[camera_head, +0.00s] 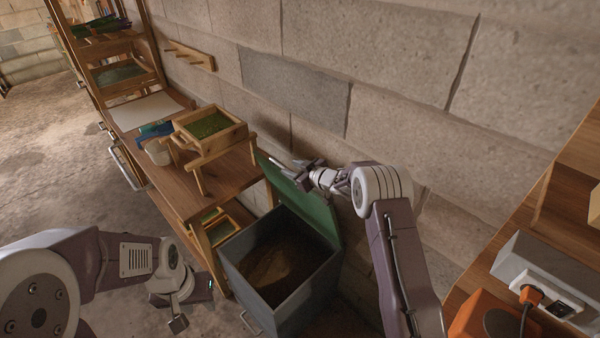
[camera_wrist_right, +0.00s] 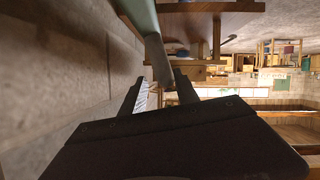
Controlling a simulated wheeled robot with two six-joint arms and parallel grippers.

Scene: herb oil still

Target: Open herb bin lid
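The herb bin (camera_head: 252,300) is a grey box on the floor with brown material inside. Its green lid (camera_head: 318,212) stands raised, leaning back toward the wall. My right gripper (camera_head: 293,166) is at the upper edge of the lid. In the right wrist view its fingers (camera_wrist_right: 160,88) are spread, with the pale green lid edge (camera_wrist_right: 143,18) reaching down between them; whether they touch it is unclear. My left gripper (camera_head: 196,304) is low, left of the bin, with its fingers apart and nothing between them.
A wooden bench (camera_head: 228,172) with a tray of green herbs (camera_head: 208,124) stands left of the bin. The stone wall (camera_head: 395,65) is close behind the lid. A wooden counter with a grey block (camera_head: 545,262) and orange device (camera_head: 480,318) is at right. Floor at left is clear.

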